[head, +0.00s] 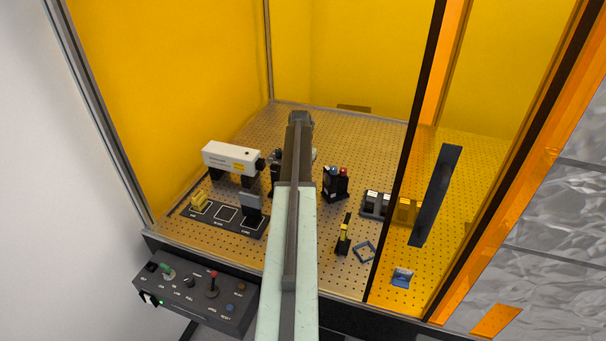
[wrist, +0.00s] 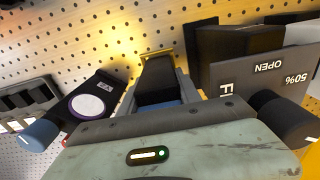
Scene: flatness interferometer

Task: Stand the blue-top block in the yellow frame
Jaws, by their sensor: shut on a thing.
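In the wrist view my gripper (wrist: 158,92) is shut on a dark block whose near end shows blue, the blue-top block (wrist: 157,75). A thin yellow edge, which looks like the yellow frame (wrist: 158,53), shows at the block's far end against the perforated plate. I cannot tell whether the block stands inside the frame or above it. In the head view my arm covers the gripper, the block and the yellow frame.
A dark housing (wrist: 240,55) stands close right of the gripper, and a dark unit with a white disc (wrist: 88,105) close left. A white instrument (head: 230,157) stands left of my arm. A blue square frame (head: 364,252) lies on the perforated plate (head: 310,262) at right.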

